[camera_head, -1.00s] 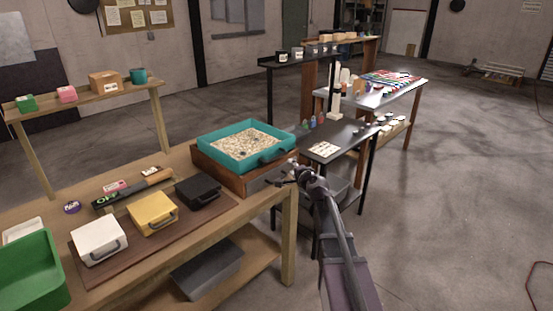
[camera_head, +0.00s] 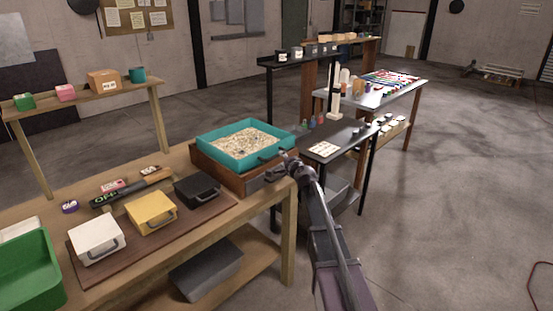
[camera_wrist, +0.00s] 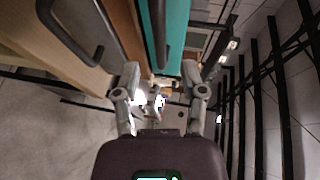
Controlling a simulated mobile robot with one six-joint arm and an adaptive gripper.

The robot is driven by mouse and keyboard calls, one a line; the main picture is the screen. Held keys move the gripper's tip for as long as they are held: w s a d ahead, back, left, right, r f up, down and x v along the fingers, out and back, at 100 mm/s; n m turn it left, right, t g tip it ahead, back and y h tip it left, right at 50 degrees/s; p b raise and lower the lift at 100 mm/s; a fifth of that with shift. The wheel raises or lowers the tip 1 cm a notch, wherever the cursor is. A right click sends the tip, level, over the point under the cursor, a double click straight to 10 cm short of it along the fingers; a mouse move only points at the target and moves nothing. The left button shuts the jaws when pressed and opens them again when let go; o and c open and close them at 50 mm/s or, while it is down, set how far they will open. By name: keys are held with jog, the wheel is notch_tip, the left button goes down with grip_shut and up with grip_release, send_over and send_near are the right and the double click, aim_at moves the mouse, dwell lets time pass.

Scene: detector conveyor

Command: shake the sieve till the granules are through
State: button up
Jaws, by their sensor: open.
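The sieve is a teal square tray (camera_head: 208,142) full of pale granules (camera_head: 246,141), sitting on a brown wooden box (camera_head: 222,178) at the bench's far right corner. Its dark handle (camera_head: 268,153) faces my arm. My gripper (camera_head: 284,158) is open, just off that handle. In the wrist view the teal wall (camera_wrist: 178,30) and the dark handle (camera_wrist: 157,35) lie ahead of my gripper (camera_wrist: 160,88), between the lines of its fingers and apart from them. Whatever has fallen under the sieve is hidden.
A drawer handle (camera_wrist: 70,38) on the box is close to my left finger in the wrist view. White (camera_head: 96,240), yellow (camera_head: 152,212) and black (camera_head: 197,190) lidded boxes stand on the bench. A dark table (camera_head: 345,138) stands behind my arm.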

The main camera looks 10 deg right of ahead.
aim_at(277, 156)
jog(key=shift+b+x, duration=0.45)
jog(key=shift+x, duration=2.3)
grip_shut()
